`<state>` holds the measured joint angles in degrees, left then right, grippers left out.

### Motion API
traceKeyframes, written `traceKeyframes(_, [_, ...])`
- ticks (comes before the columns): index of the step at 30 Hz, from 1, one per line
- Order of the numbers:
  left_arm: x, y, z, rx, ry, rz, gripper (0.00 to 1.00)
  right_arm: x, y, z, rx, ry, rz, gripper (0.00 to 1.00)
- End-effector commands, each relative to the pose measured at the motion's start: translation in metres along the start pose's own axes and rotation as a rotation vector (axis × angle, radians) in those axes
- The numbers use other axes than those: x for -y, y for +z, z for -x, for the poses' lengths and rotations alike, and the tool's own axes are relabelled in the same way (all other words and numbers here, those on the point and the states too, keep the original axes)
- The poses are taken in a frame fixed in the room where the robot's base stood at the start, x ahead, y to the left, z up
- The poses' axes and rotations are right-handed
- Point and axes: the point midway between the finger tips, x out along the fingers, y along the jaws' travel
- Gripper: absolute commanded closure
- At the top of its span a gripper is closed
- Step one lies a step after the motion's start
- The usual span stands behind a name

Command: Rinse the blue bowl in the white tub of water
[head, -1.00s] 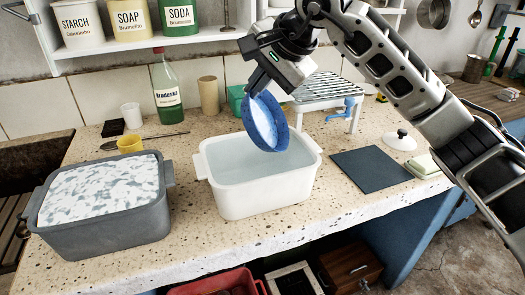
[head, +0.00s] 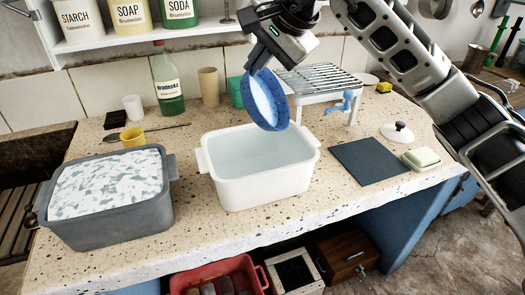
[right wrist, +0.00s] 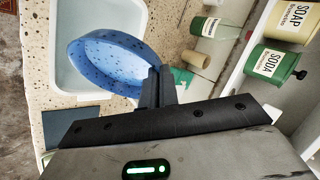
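The blue bowl (head: 266,100) hangs tilted on its side above the back right part of the white tub (head: 235,193). My right gripper (head: 257,72) is shut on the bowl's upper rim. In the right wrist view the bowl (right wrist: 105,60) is held at its edge between the fingers (right wrist: 155,88), and dark specks show on its inside. The white tub holds clear water (head: 262,155). The bowl's lower edge appears to be above the water, apart from it. My left gripper is not in view.
A grey tub of foamy water (head: 110,225) stands left of the white tub. A dark mat (head: 368,163), white lid (head: 397,132) and soap dish (head: 421,159) lie right. A green bottle (head: 168,85) stands behind.

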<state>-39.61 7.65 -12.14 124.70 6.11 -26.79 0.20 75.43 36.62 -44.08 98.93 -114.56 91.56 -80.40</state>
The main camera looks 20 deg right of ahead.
Motion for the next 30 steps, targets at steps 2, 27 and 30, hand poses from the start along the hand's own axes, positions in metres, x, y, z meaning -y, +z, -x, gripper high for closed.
traceKeyframes(2, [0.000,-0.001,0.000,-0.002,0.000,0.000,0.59,0.000,0.000,0.000,0.000,-0.002,0.000,1.00])
traceKeyframes(27, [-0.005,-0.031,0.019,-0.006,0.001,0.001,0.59,0.026,-0.005,0.033,-0.001,-0.002,0.000,1.00])
traceKeyframes(30, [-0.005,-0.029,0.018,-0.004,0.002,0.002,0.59,0.026,-0.005,0.032,0.000,-0.001,0.000,1.00])
